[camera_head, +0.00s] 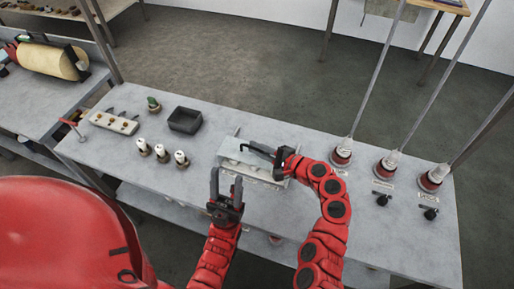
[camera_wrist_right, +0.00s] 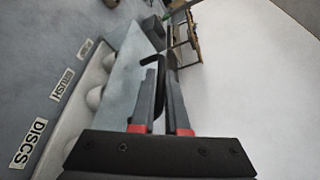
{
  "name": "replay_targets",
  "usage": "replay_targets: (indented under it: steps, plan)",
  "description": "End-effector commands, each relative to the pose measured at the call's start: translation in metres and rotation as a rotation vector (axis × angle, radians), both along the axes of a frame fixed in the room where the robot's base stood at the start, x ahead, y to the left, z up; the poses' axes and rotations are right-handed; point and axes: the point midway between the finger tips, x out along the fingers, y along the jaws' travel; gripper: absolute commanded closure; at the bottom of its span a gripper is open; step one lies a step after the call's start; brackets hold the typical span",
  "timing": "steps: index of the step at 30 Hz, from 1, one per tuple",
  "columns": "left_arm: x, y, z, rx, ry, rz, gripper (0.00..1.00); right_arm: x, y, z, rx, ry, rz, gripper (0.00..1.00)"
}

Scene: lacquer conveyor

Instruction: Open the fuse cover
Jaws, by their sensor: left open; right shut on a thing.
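The fuse box (camera_head: 229,160) is a pale grey long box on the grey bench. Its pale cover plate (camera_wrist_right: 122,68) looks tilted in the right wrist view, with white rounded fuses (camera_wrist_right: 94,98) showing along its lower edge. My right gripper (camera_head: 273,156) is over the box, shut on a dark bar handle (camera_head: 257,149). The handle also shows between the fingers in the right wrist view (camera_wrist_right: 158,80). How far the cover stands open is hard to tell. My left gripper (camera_head: 226,181) is open and empty, in front of the box's left end, fingers pointing up.
Labels reading DISCS (camera_wrist_right: 28,143) and BRUSH (camera_wrist_right: 62,84) lie beside the fuses. White-topped knobs (camera_head: 162,153), a black tray (camera_head: 185,120) and a switch strip (camera_head: 114,123) stand left. Red-based posts (camera_head: 341,156) stand right. The bench between box and tray is narrow but clear.

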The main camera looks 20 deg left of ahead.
Motion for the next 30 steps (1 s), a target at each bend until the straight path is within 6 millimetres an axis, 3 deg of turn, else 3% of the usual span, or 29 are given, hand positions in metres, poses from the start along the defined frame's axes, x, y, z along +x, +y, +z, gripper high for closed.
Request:
replay_targets:
  steps: [6, 21, 30]
  plan:
    - [0.0, 0.0, -0.007, 0.0, 0.0, 0.0, 0.5, 0.008, 0.0, -0.003, 0.0, 0.0, 0.002, 1.0]
    - [0.0, 0.0, -0.068, 0.0, 0.0, 0.0, 0.5, 0.09, -0.002, -0.004, 0.002, -0.005, 0.006, 1.0]
    - [0.0, 0.0, -0.079, 0.0, 0.0, 0.0, 0.5, 0.107, -0.003, 0.0, -0.001, -0.001, 0.002, 1.0]
